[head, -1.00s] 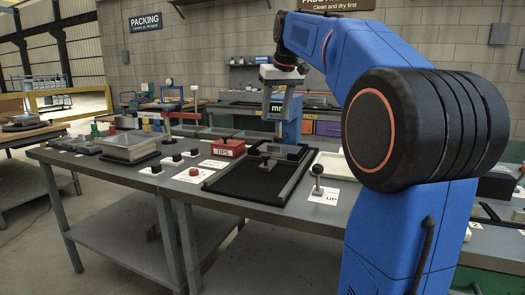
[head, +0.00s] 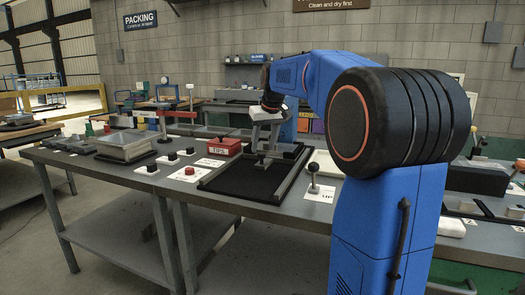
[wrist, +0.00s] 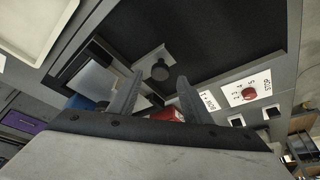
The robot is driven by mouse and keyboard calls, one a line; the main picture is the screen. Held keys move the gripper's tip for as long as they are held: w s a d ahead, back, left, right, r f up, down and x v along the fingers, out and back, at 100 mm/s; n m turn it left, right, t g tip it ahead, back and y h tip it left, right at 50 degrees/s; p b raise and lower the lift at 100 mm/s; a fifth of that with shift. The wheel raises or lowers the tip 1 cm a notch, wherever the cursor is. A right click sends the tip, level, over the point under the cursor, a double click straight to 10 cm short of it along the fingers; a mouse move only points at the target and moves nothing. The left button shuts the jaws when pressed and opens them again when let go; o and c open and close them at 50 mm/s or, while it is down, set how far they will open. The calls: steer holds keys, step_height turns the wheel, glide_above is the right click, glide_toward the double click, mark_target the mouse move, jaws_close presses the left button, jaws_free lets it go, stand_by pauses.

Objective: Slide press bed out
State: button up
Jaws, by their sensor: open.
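The press station is a dark flat area in a grey frame (head: 205,185) on the bench, with grey rails along it. A small dark upright part, apparently a handle (head: 266,161), stands toward its far end. I cannot clearly tell the press bed from the rest of the station. My gripper (head: 265,136) points down above that far end, its fingers apart and empty. In the wrist view, a round dark knob (wrist: 160,70) shows beyond and between the open fingertips (wrist: 158,88). Whether the fingers are level with it is unclear.
A red box (head: 226,146) stands left of the station. A lever with a round knob (head: 313,168) is to its right, beside a white tray (head: 328,163). A red button (head: 189,171) and dark knobs sit at the left. A metal bin (head: 125,146) is farther left.

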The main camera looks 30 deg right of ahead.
steer(key=shift+x, duration=1.35)
jaws_close()
steer(key=s+a, duration=0.4)
steer(key=a, duration=0.1)
steer(key=s+a, duration=0.4)
steer(key=a, duration=0.1)
steer(key=s+a, duration=0.4)
steer(key=a, duration=0.1)
steer(key=shift+a+f, duration=0.1)
jaws_free()
steer(key=shift+a, duration=0.15)
steer(key=d+v, duration=0.1)
steer(key=v, duration=1.6)
steer(key=shift+a+r, duration=0.25)
steer(key=shift+a, duration=0.25)
